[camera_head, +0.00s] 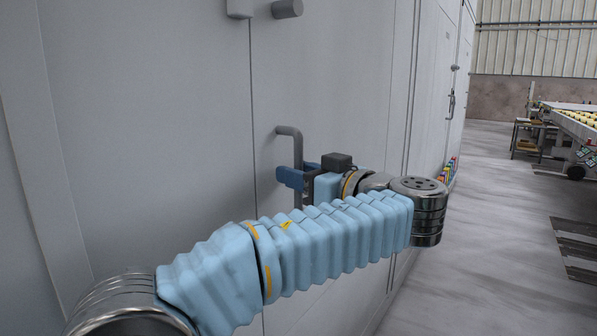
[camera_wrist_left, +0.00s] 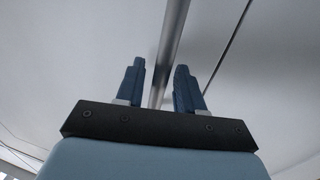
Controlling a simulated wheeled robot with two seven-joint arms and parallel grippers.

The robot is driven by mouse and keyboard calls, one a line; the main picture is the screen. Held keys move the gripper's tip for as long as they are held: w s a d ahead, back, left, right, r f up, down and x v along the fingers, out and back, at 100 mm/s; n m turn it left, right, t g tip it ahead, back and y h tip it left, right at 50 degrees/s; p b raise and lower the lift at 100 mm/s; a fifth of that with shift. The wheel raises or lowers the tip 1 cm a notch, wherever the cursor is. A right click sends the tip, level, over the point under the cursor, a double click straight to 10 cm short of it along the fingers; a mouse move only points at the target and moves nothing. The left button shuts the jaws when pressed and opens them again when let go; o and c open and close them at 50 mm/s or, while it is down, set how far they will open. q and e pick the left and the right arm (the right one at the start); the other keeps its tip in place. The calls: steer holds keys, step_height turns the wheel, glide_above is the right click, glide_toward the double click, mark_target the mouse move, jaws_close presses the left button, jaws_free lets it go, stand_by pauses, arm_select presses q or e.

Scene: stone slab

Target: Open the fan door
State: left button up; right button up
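The fan door (camera_head: 335,80) is a flat grey panel and looks closed; a dark vertical seam runs along its left side. Its handle (camera_head: 289,132) is a grey vertical bar with a bent top, standing off the panel. My left gripper (camera_head: 291,178) is at the handle with its dark blue fingers pointing at the door. In the left wrist view the handle bar (camera_wrist_left: 170,50) runs between the two fingers (camera_wrist_left: 160,88), which stand apart with small gaps beside the bar. My arm and gripper hide the handle's lower part. My right gripper is not in view.
A grey cylindrical knob (camera_head: 287,9) and a latch block (camera_head: 240,8) sit above the handle. More grey panels (camera_head: 437,85) continue to the right. The floor (camera_head: 490,220) right of the wall is open, with a conveyor table (camera_head: 575,122) farther back.

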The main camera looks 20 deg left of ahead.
arm_select(q)
steer(key=shift+w+a, duration=0.1)
steer(key=shift+a, duration=0.05)
steer(key=shift+c, duration=0.4)
jaws_close()
